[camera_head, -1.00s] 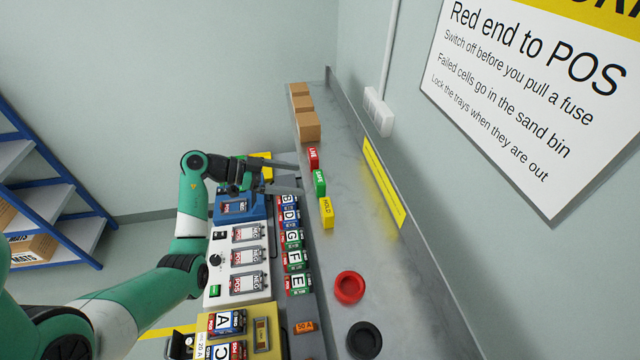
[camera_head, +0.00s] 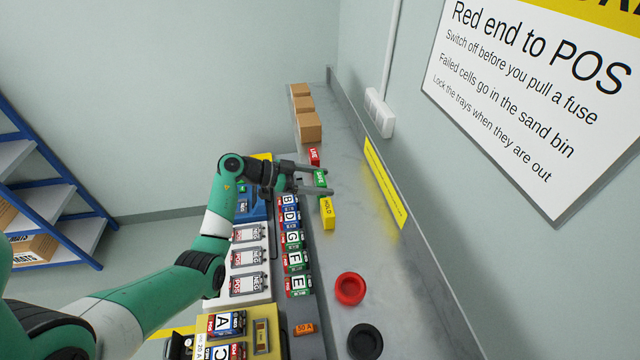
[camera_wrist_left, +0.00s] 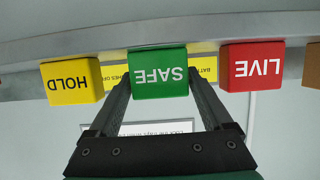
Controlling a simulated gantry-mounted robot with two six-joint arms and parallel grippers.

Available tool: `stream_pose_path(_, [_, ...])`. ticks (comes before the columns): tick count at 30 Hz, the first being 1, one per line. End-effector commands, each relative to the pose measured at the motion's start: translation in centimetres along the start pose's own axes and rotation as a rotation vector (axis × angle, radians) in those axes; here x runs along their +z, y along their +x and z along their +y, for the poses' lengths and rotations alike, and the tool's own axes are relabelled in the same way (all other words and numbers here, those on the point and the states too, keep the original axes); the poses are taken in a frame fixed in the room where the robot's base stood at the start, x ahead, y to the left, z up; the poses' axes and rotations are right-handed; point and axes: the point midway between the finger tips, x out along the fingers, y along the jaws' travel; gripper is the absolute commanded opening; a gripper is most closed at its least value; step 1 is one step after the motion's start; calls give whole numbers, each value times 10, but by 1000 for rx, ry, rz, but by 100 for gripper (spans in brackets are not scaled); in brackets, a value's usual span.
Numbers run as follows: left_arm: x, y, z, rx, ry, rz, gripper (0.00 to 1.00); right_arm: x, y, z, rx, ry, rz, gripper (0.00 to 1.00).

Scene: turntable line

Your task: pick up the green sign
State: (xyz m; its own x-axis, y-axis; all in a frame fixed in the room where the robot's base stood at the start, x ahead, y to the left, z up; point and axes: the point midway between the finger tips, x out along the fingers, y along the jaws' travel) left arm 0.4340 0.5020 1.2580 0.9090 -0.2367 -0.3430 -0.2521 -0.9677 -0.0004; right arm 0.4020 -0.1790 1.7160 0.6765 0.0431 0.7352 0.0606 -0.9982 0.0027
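The green sign (camera_head: 320,178), a small block marked SAFE, stands on the grey bench between the red LIVE sign (camera_head: 314,157) and the yellow HOLD sign (camera_head: 327,213). My left gripper (camera_head: 325,180) is open, with a finger on either side of the green sign in the head view. In the left wrist view the green sign (camera_wrist_left: 158,75) appears upside down between the spread fingers (camera_wrist_left: 160,88), with gaps to both. The yellow sign (camera_wrist_left: 72,82) and red sign (camera_wrist_left: 252,67) flank it there. My right gripper is not in view.
Cardboard boxes (camera_head: 308,127) stand farther back on the bench. A red cup-like ring (camera_head: 349,288) and a black one (camera_head: 364,340) sit nearer. Lettered blocks (camera_head: 296,260) line the bench's left edge. The wall (camera_head: 420,190) bounds the right side.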

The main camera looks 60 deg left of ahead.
Motion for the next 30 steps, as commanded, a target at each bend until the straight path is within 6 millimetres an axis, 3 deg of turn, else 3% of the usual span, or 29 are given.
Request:
stream_pose_path(1, [0, 0, 0, 0, 0, 0, 73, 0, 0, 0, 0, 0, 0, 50])
stream_pose_path(10, [0, 0, 0, 0, 0, 0, 19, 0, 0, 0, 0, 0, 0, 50])
stream_pose_path(20, [-5, -2, 0, -1, 1, 1, 19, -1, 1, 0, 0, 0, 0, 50])
stream_pose_path(26, [-31, -11, 0, -1, 4, 1, 19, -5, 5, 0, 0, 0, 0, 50])
stream_pose_path(30, [-56, -40, 18, -5, 7, 3, 19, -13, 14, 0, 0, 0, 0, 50])
